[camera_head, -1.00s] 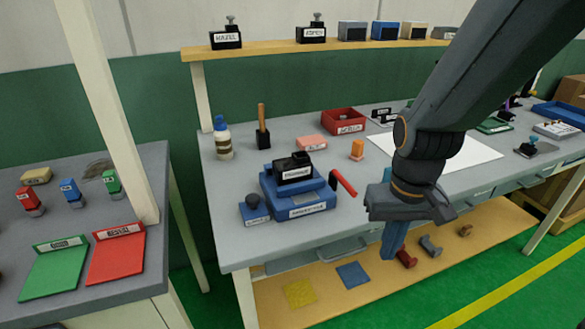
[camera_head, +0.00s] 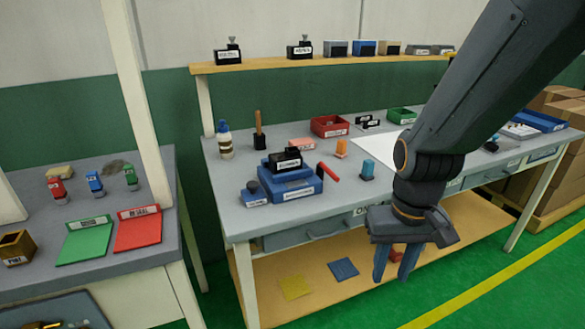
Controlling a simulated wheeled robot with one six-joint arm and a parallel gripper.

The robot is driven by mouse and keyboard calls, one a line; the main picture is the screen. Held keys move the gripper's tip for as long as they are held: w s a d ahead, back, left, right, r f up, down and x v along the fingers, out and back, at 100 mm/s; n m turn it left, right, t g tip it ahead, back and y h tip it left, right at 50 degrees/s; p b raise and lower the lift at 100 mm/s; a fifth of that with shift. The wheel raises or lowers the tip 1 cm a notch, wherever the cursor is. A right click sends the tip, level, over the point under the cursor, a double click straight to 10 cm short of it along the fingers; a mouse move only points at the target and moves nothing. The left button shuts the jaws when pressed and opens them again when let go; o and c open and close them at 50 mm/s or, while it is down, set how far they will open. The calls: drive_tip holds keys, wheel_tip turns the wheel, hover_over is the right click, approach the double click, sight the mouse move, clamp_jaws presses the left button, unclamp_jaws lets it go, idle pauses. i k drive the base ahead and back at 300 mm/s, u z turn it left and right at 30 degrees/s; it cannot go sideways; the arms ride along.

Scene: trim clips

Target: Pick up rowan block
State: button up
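Two black blocks with knobs and white labels stand on the raised wooden shelf, one at the left (camera_head: 228,54) and one further right (camera_head: 299,50). A third black labelled block (camera_head: 281,161) sits on a blue stand (camera_head: 290,183) on the workbench. The labels are too small to read surely, so I cannot tell which is the rowan block. My gripper (camera_head: 391,277) points down in front of the bench's front edge, right of and nearer than the blue stand. Its two fingers are apart with nothing between them.
A blue stamp (camera_head: 367,169) and an orange stamp (camera_head: 341,147) stand beside a red handle (camera_head: 328,173). A red bin (camera_head: 329,126) is further back. A white post (camera_head: 142,115) rises between the benches. A lower shelf (camera_head: 330,297) runs under the workbench.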

sight(290, 160)
drive_tip(key=z, duration=0.8)
drive_tip(key=i, duration=0.8)
drive_tip(key=u, duration=0.6)
